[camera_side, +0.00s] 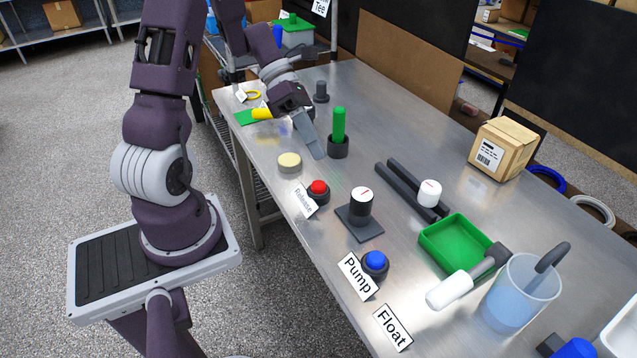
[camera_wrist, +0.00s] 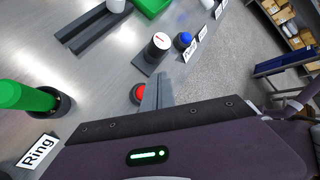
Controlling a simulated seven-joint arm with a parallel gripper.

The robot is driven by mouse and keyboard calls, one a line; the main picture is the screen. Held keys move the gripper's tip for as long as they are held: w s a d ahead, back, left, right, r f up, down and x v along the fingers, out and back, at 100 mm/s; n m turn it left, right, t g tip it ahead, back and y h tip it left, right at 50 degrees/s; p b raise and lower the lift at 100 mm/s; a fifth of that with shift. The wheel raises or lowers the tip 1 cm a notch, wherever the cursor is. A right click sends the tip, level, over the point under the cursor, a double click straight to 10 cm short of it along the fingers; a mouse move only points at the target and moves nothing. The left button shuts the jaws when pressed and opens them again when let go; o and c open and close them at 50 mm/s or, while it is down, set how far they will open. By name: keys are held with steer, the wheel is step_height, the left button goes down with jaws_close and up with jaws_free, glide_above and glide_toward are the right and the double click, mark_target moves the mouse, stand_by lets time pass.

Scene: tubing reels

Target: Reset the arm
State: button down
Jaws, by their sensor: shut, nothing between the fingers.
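My gripper (camera_side: 316,154) is over the table's left part in the side view, its grey fingers pointing down and together, with nothing between them. In the wrist view my gripper (camera_wrist: 158,90) shows its closed fingers in front of part of the red button (camera_wrist: 136,94). In the side view the red button (camera_side: 319,187) stands clear of the fingers beside its "Release" card (camera_side: 303,201). A green post (camera_side: 339,124) stands upright in a dark base to the right of the fingers. A pale yellow disc (camera_side: 289,161) lies on the table below and left of them.
A white-topped dial (camera_side: 361,201), a blue button (camera_side: 375,262), dark rails (camera_side: 405,190), a green tray (camera_side: 460,226) and a clear container (camera_side: 508,310) stand along the metal table (camera_side: 410,125). A cardboard box (camera_side: 502,147) sits at the far edge. Bare table lies right of the post.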

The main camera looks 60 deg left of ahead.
steer(key=s+d+r+m+t+y, duration=0.1)
steer(key=s+d+r+m+y, duration=0.3)
steer(key=m, duration=1)
steer(key=s+d+r+m+t+y, duration=0.2)
steer(key=s+d+r+m+y, duration=0.3)
steer(key=m, duration=1)
steer(key=s+d+r, duration=0.2)
steer(key=s+r, duration=0.2)
steer(key=r, duration=0.1)
steer(key=shift+d+m+t, duration=0.3)
